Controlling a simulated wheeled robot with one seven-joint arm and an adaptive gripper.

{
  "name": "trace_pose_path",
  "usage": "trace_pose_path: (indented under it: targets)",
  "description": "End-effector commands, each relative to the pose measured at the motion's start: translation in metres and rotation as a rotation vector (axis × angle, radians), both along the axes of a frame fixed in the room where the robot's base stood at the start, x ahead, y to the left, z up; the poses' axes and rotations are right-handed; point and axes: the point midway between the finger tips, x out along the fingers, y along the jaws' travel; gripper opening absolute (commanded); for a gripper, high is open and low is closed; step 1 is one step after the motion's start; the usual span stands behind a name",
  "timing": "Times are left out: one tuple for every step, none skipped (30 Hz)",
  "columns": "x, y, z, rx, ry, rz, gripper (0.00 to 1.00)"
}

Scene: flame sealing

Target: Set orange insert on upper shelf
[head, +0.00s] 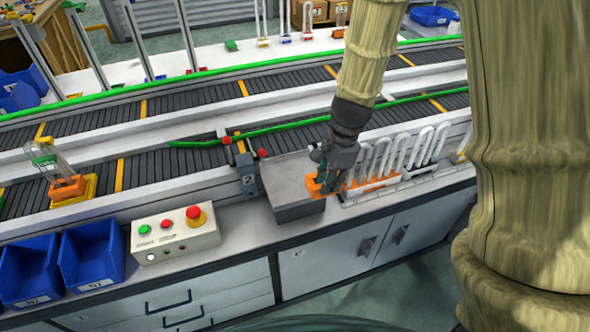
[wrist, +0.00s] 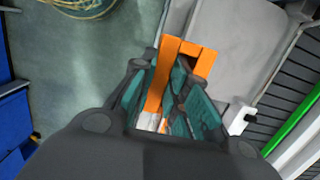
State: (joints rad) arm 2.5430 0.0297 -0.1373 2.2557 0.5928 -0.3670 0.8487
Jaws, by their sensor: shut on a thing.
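My gripper (head: 325,180) is at the right end of the grey raised block, beside the rack of white tubes. Its teal-lined fingers (wrist: 172,108) are shut on the orange insert (wrist: 157,86), which sticks out past the fingertips in the wrist view. In the head view the orange insert (head: 312,186) shows low at the fingertips, near the block's right edge. I cannot tell whether it touches the block. More orange (head: 372,184) shows under the tubes to the right. I cannot make out which surface is the upper shelf.
The grey block (head: 290,178) has a bare top. The rack (head: 400,180) of white tubes stands close on the right. A small post marked 2 (head: 246,174) is on the left. A control box (head: 176,234) and blue bins (head: 91,254) stand further left. Conveyors run behind.

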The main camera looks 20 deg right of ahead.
Motion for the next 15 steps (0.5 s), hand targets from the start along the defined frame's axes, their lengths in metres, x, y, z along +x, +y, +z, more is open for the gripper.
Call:
trace_pose_path:
  targets:
    - [0.009,0.005,0.001,-0.001,0.002,0.002,0.00]
    - [0.015,0.008,0.001,-0.001,0.001,0.003,0.00]
    - [0.021,0.012,0.000,-0.001,0.001,0.003,0.00]
    - [0.027,0.015,-0.001,-0.001,0.001,0.003,0.00]
    - [0.032,0.018,-0.001,-0.001,0.002,0.002,0.00]
    - [0.040,0.023,-0.001,-0.001,0.001,0.003,0.00]
    - [0.045,0.026,-0.002,-0.001,0.001,0.003,0.00]
    - [0.050,0.029,-0.003,-0.001,0.001,0.004,0.00]
    - [0.057,0.033,-0.003,-0.001,0.000,0.005,0.00]
    - [0.061,0.036,-0.004,-0.001,0.001,0.005,0.00]
    - [0.066,0.039,-0.005,-0.001,0.001,0.005,0.00]
    - [0.071,0.042,-0.006,-0.001,0.001,0.005,0.00]
    - [0.075,0.044,-0.006,-0.001,0.001,0.005,0.00]
    - [0.078,0.046,-0.007,-0.001,0.000,0.006,0.00]
    - [0.082,0.048,-0.008,0.000,0.001,0.006,0.00]
